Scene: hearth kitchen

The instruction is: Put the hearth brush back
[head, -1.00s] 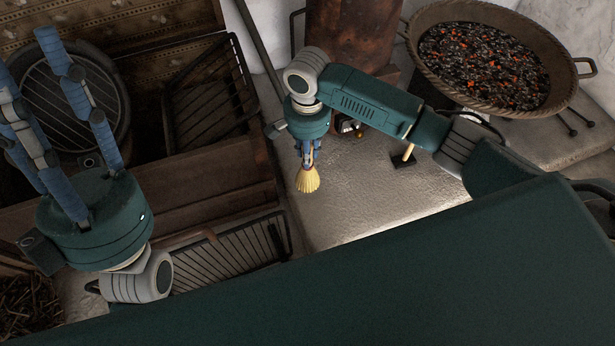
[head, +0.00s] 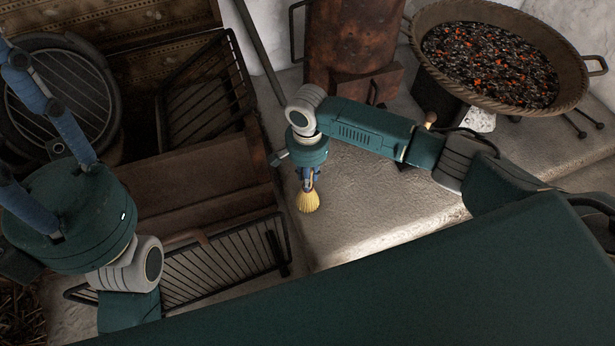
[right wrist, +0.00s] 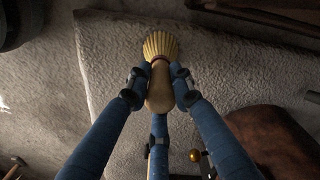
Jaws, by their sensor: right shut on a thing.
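The hearth brush has pale yellow bristles (head: 308,202) and a light wooden handle (right wrist: 161,95). My right gripper (head: 307,181) is shut on its handle, with the bristles pointing down over the pale stone hearth ledge (head: 365,205). In the right wrist view, the blue fingers sit around the handle, with bristles fanned beyond the fingertips. My left gripper (head: 45,110) is at the far left. Its blue fingers are spread and partly cut off by the frame edge; nothing shows between them. A small wooden tip (head: 430,118) shows behind my right arm; what it belongs to is hidden.
A rusty metal stove (head: 345,45) stands behind the ledge. A wide pan of glowing coals (head: 490,65) is at the right. Dark metal racks (head: 225,262) and a brown wooden chest (head: 205,180) are left of the ledge. A thin rod (head: 258,50) leans by the wall.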

